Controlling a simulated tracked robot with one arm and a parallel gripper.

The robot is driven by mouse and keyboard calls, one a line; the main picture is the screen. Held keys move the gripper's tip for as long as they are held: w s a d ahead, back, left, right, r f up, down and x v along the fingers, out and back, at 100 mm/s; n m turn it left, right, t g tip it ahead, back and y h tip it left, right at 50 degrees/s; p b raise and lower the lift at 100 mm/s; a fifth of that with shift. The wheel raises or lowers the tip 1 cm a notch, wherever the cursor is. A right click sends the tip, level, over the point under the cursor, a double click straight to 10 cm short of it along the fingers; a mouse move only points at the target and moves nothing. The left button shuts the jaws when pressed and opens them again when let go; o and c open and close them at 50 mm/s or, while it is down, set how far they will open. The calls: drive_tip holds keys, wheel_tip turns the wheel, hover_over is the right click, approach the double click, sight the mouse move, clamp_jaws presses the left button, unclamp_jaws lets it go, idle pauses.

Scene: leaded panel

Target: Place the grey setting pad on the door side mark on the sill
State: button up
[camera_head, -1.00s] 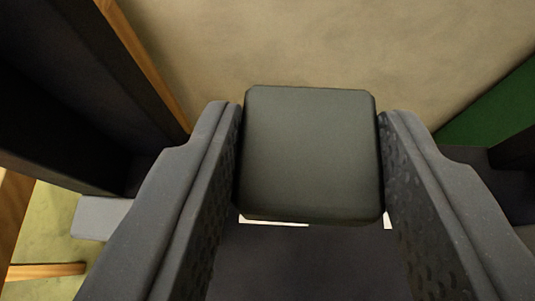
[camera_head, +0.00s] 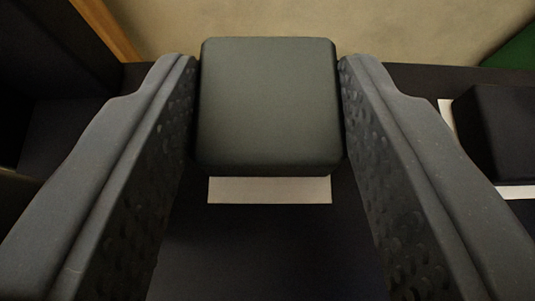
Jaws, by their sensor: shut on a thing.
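The grey setting pad (camera_head: 268,105) is a dark grey block with rounded edges, upper centre in the head view. My gripper (camera_head: 268,110) is shut on it, one ridged finger on each side. A white mark (camera_head: 269,190) shows as a strip just below the pad's near edge, on the dark sill (camera_head: 265,250). The pad hides whatever part of the mark lies beyond that strip. I cannot tell whether the pad touches the sill.
A black block (camera_head: 505,135) sits at the right on the sill, with white marking (camera_head: 516,192) showing around it. A dark upright part (camera_head: 55,50) and a wooden strip (camera_head: 108,30) stand at the upper left. A beige surface (camera_head: 330,20) lies beyond the sill, with green (camera_head: 515,50) at the upper right.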

drive_tip(key=shift+f, duration=1.1)
drive_tip(key=shift+f, duration=0.2)
drive_tip(key=o, duration=1)
drive_tip(key=shift+c, duration=0.2)
drive_tip(key=shift+r, duration=0.25)
drive_tip(key=shift+s+r, duration=0.25)
drive_tip(key=shift+s, duration=0.2)
drive_tip(key=p+v, duration=0.1)
drive_tip(key=v, duration=1)
drive_tip(key=shift+f+p, duration=0.1)
drive_tip(key=shift+p, duration=0.3)
